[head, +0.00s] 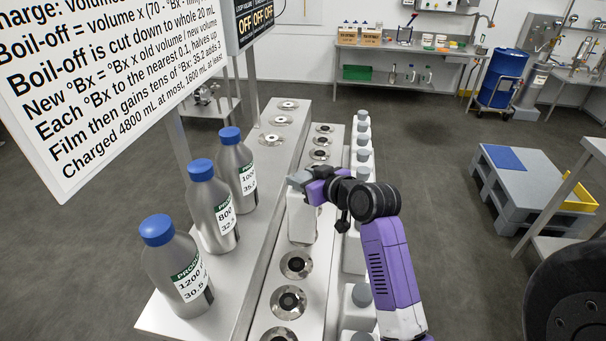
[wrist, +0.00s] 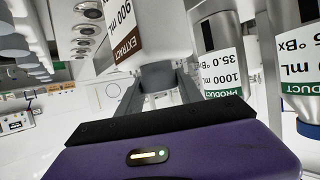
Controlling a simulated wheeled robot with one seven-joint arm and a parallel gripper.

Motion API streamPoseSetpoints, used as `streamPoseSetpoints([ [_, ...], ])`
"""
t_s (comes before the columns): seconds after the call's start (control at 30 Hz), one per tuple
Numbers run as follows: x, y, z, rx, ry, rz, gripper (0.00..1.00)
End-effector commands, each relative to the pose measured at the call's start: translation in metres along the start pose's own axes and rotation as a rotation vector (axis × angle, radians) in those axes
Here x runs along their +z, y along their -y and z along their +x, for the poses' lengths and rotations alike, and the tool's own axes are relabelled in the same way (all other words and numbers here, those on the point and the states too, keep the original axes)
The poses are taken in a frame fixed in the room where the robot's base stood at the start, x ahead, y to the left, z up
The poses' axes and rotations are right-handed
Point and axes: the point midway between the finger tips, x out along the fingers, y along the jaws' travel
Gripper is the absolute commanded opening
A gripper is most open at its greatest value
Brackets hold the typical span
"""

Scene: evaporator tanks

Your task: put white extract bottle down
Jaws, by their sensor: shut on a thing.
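My gripper (head: 300,181) is shut on a white extract bottle (head: 302,224), which hangs upright below it over the row of dark-centred round seats (head: 296,264). Whether the bottle's base touches the surface cannot be told. In the wrist view, upside down, my gripper's fingers (wrist: 158,88) hold the white bottle (wrist: 165,28) with a brown label reading EXTRACT, 900 mL. Part of the bottle is cut off there.
Several steel product bottles (head: 211,212) with blue caps stand on the ledge at left. More white bottles (head: 356,305) line the right side, partly behind my arm. Nearer seats (head: 289,302) are empty. A sign (head: 110,80) hangs at upper left.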

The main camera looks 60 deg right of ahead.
Motion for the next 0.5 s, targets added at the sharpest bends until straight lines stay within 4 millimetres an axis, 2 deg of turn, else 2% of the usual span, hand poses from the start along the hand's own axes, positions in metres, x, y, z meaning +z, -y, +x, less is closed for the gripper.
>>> streamPoseSetpoints([
  [0.03, -0.0043, -0.0003, -0.0009, 0.001, -0.009, -0.002, 0.0],
  [0.2, -0.0009, -0.0002, 0.0005, 0.001, -0.009, -0.001, 0.0],
  [0.23, 0.0031, 0.0001, 0.0014, 0.0, 0.0, 0.0, 0.45],
  [0.33, 0.0025, 0.0, 0.0011, 0.0, 0.0, 0.0, 0.65],
  [0.5, 0.0024, 0.0001, 0.0011, 0.0, 0.0, 0.0, 0.65],
])
